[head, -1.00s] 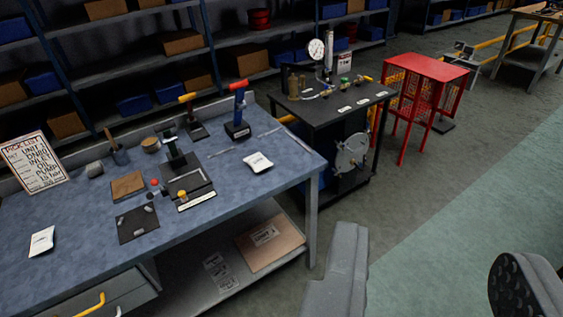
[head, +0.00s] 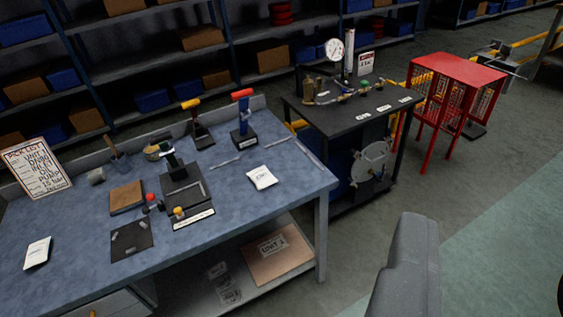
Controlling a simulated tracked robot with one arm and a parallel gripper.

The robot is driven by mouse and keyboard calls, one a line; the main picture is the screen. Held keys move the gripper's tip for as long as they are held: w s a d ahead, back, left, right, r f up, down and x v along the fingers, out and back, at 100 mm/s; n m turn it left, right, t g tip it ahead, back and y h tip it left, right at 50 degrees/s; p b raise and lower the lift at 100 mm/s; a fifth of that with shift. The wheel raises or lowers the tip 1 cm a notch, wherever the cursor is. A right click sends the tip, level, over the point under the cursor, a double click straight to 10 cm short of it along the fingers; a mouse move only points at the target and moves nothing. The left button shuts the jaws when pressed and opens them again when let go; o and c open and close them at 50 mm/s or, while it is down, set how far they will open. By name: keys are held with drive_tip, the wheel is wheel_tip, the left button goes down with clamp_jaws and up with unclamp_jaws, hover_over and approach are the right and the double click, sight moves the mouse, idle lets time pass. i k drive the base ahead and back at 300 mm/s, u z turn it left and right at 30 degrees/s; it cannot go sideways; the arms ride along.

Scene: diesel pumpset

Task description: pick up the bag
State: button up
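Two small white packets that look like bags lie flat on the blue-grey workbench (head: 80,215). One white bag (head: 262,177) with dark print is near the bench's right end, and the other white bag (head: 37,252) is near its left front. I cannot tell which one the task means. My gripper (head: 490,278) is at the lower right, over the floor and apart from both bags. One grey finger shows, and only a dark sliver of the other shows at the right edge. The fingers are wide apart with nothing visible between them.
Tools on stands (head: 186,190), a dark mat (head: 131,241) and a pick-list sign (head: 36,167) occupy the bench. A cardboard piece (head: 273,256) lies on the lower shelf. A black test cart (head: 340,117) and a red cage stand (head: 458,70) stand right of it. Floor at right is clear.

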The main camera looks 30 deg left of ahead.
sight(262, 177)
drive_tip(key=i, duration=1.2)
drive_tip(key=u, duration=0.05)
